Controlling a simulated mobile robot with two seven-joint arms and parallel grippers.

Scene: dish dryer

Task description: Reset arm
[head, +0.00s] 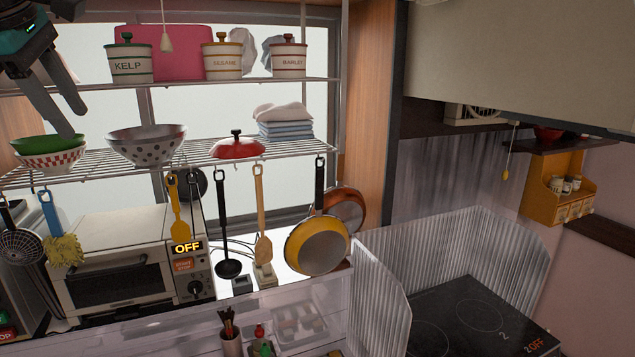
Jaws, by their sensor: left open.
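My left gripper (62,103) comes in at the top left corner, above the wire shelf. Its two dark fingers are spread apart and nothing shows between them. Just below its fingertips are a green bowl (48,142) and a red-and-white checked bowl (50,162) on the middle shelf; the green one sits on the checked one. I cannot tell whether the fingertips touch the green bowl. My right gripper is out of view.
The wire shelf (195,168) also bears a spotted colander (146,143), a red lid (238,148) and folded towels (283,122). Pans and utensils hang beneath it. Canisters (129,62) stand on the upper shelf. A toaster oven (125,262) and a cooktop (475,320) are lower.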

